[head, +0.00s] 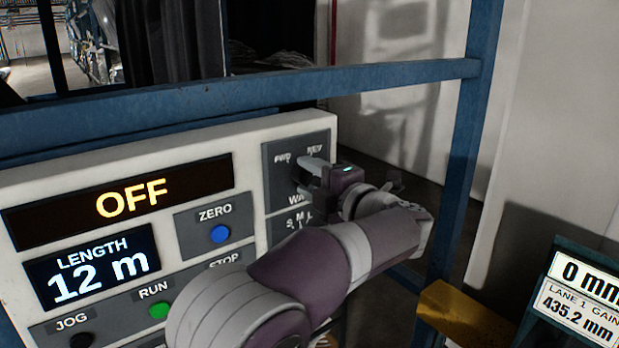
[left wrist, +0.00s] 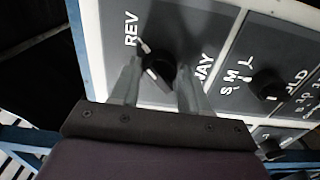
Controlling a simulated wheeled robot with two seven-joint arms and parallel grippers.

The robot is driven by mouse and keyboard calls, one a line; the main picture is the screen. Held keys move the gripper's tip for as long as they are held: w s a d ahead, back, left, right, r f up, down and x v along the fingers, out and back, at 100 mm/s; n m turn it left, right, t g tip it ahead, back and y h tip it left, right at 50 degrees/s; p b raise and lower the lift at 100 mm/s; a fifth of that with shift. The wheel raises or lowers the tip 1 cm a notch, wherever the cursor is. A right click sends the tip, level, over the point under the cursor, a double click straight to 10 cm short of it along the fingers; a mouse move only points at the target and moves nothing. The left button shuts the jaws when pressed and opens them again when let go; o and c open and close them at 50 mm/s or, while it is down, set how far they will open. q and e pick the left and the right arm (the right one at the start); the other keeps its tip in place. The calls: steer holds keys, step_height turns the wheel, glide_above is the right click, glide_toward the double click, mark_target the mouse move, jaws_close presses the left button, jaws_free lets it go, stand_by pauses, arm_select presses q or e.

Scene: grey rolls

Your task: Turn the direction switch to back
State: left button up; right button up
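The direction switch is a black round knob with a white pointer line, in the left wrist view (left wrist: 158,72). It sits on a grey plate lettered FWD, REV and WAY (head: 283,158). The pointer line is on the side of the REV lettering (left wrist: 131,28). My left gripper (head: 307,178) is at this plate; in the head view its fingers hide most of the knob. In the left wrist view the left gripper (left wrist: 159,76) has its two fingers apart, one on each side of the knob, with small gaps seeming to show. My right gripper is not in view.
The white control panel (head: 250,135) has an OFF display (head: 125,198), a 12 m length display (head: 92,272), a blue ZERO button (head: 220,234) and a green RUN button (head: 159,310). Another selector knob (left wrist: 267,85) is beside the switch. A blue frame bar (head: 400,75) passes behind the panel.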

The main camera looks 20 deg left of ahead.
arm_select(q)
steer(key=shift+o, duration=1.1)
steer(key=shift+d, duration=0.25)
steer(key=shift+s+d+f, duration=0.1)
steer(key=shift+s+d, duration=0.1)
steer(key=b+v, duration=0.4)
steer(key=v, duration=0.8)
steer(key=shift+b, duration=0.3)
